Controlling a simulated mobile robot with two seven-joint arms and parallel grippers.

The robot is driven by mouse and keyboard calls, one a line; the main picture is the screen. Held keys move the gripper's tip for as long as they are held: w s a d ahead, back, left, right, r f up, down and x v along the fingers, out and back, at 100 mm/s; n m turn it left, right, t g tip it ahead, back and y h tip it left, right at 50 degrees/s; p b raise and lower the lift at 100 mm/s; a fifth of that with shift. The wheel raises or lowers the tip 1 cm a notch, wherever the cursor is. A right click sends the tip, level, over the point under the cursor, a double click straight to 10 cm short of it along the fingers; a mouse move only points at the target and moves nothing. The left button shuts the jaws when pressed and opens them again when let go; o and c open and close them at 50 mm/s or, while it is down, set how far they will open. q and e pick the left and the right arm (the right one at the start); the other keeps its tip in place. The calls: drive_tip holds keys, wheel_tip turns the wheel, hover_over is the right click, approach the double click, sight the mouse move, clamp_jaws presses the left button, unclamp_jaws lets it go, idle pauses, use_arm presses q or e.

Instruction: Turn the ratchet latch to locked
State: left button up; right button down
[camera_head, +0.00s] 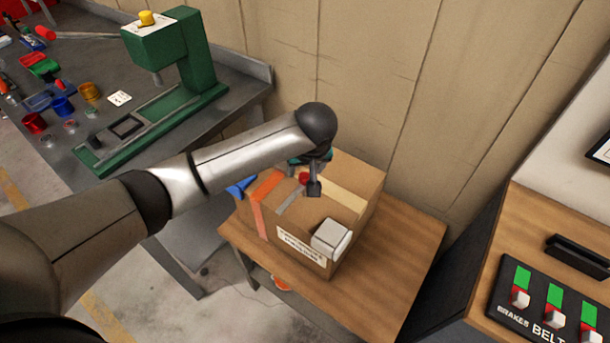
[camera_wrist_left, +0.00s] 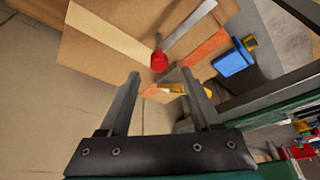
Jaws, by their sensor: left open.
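A cardboard box (camera_head: 350,186) sits on a wooden table, with an orange strap (camera_head: 262,218) across it. A grey lever (camera_head: 289,202) with a red knob (camera_head: 304,178) lies over the box; it looks like the ratchet latch. In the left wrist view the red knob (camera_wrist_left: 159,61) and grey lever (camera_wrist_left: 188,28) show just beyond my fingertips, the lever pointing up and right. My left gripper (camera_head: 314,187) is open and empty over the box, close to the knob; it also shows in the wrist view (camera_wrist_left: 160,76). I cannot tell whether it touches the knob. My right gripper is not in view.
A white block (camera_head: 331,238) sits at the box's front corner. A blue piece (camera_head: 240,187) is at its left side. The wooden table (camera_head: 400,262) is clear to the right. A green press (camera_head: 180,65) stands on the grey bench. A switch panel (camera_head: 545,310) is at right.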

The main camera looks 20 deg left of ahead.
sight(304, 176)
use_arm(q)
drive_tip(key=shift+b+x, duration=0.4)
drive_tip(key=shift+x, duration=1.7)
clamp_jaws()
